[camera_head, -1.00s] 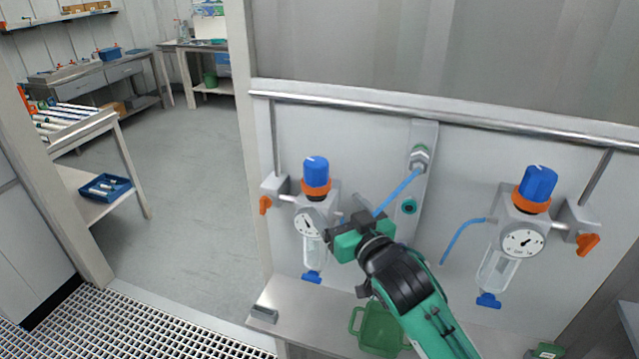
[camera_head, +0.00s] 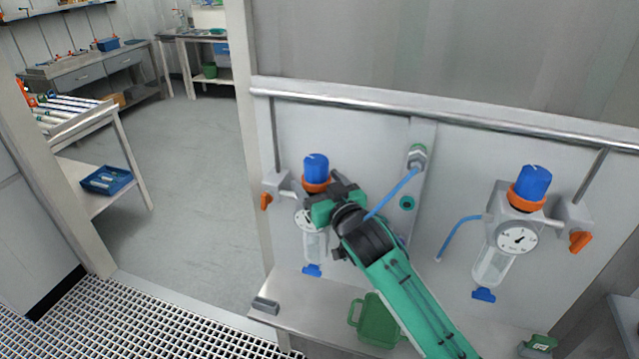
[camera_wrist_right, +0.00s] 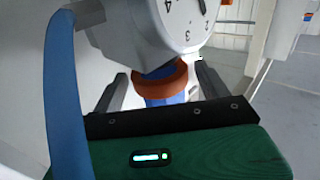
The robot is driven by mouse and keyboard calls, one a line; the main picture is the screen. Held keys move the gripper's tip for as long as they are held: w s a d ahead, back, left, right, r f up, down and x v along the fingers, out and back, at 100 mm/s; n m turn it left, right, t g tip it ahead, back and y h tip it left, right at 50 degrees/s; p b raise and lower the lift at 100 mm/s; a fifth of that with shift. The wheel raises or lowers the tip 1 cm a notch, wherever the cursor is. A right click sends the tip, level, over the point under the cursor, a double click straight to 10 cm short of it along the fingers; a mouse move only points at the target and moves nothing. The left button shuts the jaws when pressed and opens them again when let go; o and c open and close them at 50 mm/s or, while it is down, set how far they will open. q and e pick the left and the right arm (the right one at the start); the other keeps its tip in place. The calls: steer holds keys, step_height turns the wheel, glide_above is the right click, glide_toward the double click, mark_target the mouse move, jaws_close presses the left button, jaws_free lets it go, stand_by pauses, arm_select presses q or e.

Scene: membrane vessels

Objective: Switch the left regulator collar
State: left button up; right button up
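The left regulator has a blue knob (camera_head: 316,166) over an orange collar (camera_head: 313,184). Its dial gauge (camera_head: 302,221) is partly covered by my right gripper (camera_head: 330,183). That gripper has come up to the collar from the right. In the right wrist view the picture is turned over, and the orange collar (camera_wrist_right: 166,84) lies between two grey fingers. Gaps show on both sides, so the fingers are open and apart from it. The knob (camera_wrist_right: 160,97) is partly hidden by the gripper body. My left gripper is out of view.
A blue hose (camera_head: 393,192) from the wall fitting passes close to my right wrist, and it is large in the wrist view (camera_wrist_right: 65,100). A second regulator (camera_head: 517,238) is on the right. A green container (camera_head: 378,322) stands on the shelf below. A rail (camera_head: 400,108) runs above.

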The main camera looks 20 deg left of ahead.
steer(key=c, duration=1.2)
steer(key=shift+f+b, duration=0.3)
steer(key=shift+f, duration=0.5)
steer(key=o, duration=1.4)
steer(key=shift+s+d, duration=0.45)
steer(key=b+v, duration=0.3)
steer(key=v, duration=0.9)
steer(key=shift+s+d, duration=0.15)
steer(key=shift+d, duration=0.05)
